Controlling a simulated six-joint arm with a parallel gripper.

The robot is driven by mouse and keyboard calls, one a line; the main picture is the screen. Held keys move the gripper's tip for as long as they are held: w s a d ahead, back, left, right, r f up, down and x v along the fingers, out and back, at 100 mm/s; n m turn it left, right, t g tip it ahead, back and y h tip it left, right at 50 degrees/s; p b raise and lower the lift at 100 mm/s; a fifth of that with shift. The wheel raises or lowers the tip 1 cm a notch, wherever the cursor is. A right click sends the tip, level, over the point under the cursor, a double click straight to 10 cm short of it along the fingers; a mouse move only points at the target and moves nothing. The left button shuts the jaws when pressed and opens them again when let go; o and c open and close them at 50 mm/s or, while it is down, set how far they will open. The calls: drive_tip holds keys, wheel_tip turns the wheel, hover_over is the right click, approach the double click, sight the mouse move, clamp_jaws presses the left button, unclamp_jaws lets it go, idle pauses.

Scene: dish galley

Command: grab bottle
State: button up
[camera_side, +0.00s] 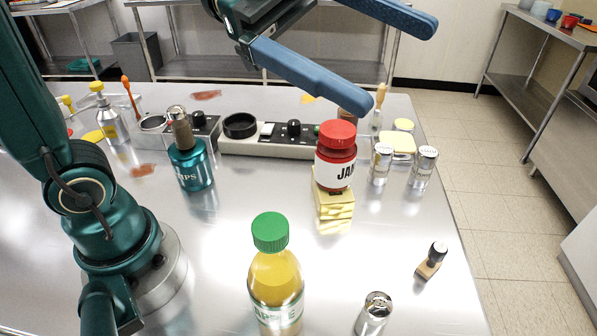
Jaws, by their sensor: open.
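A bottle (275,285) with a green cap and orange-yellow contents stands upright at the front of the metal table. Its lower end is cut off by the picture's bottom edge. My gripper (405,62) is at the top of the picture, with two blue fingers spread wide and nothing between them. It is above the back of the table, well apart from the bottle.
A red-lidded jar (335,168) stands on a yellow stack (333,208). A teal pot (190,168) is left of it. The table's middle is mostly clear.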

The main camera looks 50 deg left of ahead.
drive_tip(key=s+a+f+m+g+y, duration=0.1)
drive_tip(key=s+a+f+g+y, duration=0.15)
drive_tip(key=s+f+g, duration=0.5)
approach(287, 311)
drive_tip(key=x, duration=0.5)
drive_tip(key=shift+m, duration=0.3)
drive_tip(key=shift+x, duration=2.35)
clamp_jaws()
